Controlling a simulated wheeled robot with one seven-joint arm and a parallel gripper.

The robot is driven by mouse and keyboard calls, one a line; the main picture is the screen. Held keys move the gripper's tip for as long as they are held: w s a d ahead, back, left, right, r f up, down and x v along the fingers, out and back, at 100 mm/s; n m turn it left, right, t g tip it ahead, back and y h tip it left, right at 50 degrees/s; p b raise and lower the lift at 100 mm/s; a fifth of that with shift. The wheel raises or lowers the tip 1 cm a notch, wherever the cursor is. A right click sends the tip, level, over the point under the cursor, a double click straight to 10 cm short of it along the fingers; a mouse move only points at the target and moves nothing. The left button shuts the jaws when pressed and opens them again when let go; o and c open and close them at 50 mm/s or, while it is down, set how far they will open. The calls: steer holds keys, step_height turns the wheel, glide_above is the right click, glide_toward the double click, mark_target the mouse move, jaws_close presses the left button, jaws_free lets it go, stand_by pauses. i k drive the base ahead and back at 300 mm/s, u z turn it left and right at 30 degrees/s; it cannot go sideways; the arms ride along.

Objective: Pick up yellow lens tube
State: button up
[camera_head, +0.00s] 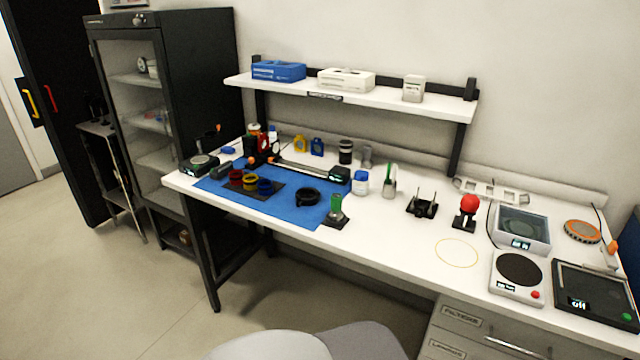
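A yellow lens tube (250,182), short and ring-like, stands on a small dark tray (264,197) on the blue mat. It sits between a red tube (235,176) on its left and a blue tube (265,187) on its right, close to both. My gripper is not in view.
The blue mat (292,212) lies on the white bench. A black ring (307,197) and a green-topped post (336,210) stand right of the tray. A yellow mount (299,143) and a rail are behind. A shelf (350,93) overhangs the back.

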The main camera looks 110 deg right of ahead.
mark_target(250, 184)
steer(key=z, duration=3.3)
